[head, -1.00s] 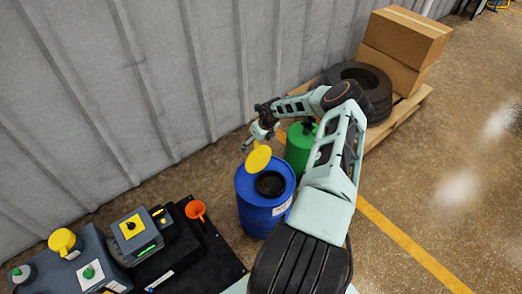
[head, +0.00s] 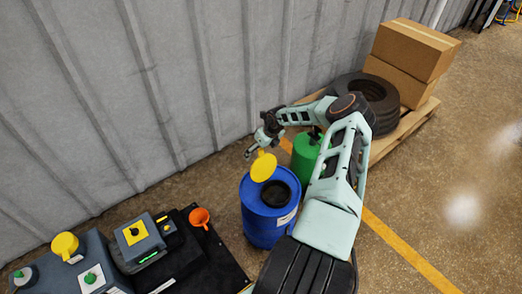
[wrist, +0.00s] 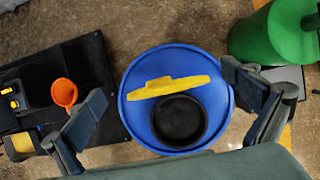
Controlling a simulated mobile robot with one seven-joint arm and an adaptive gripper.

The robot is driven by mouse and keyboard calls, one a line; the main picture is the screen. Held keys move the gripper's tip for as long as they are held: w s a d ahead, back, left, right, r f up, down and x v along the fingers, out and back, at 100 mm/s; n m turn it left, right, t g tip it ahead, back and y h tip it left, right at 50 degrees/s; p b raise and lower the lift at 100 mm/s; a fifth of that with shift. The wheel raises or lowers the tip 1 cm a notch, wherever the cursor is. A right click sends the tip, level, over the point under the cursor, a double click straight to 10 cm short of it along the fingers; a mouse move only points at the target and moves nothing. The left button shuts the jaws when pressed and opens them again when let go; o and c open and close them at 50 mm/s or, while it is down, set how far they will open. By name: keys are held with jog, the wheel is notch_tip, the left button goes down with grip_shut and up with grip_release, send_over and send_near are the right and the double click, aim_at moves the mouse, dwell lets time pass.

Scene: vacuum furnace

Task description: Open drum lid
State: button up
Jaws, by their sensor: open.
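A blue drum (head: 262,232) stands on the floor near the wall, with a round dark opening (head: 276,194) in its top. Its yellow lid (head: 263,167) is tilted up at the far side of the opening. In the wrist view the lid (wrist: 170,86) shows nearly edge-on beside the dark opening (wrist: 180,119), on the drum's top (wrist: 143,122). My gripper (head: 254,149) is just above and behind the lid. In the wrist view its two fingers (wrist: 170,113) are spread wide on either side of the drum, with nothing between them gripped.
A green canister (head: 305,160) stands right of the drum, also in the wrist view (wrist: 272,38). An orange funnel (head: 200,217) and machine units lie left on a black mat (head: 222,264). Tires (head: 375,95) and boxes sit on a pallet behind. The grey wall is close behind my gripper.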

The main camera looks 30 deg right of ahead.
jog(key=v, duration=1.2)
dwell(0.3)
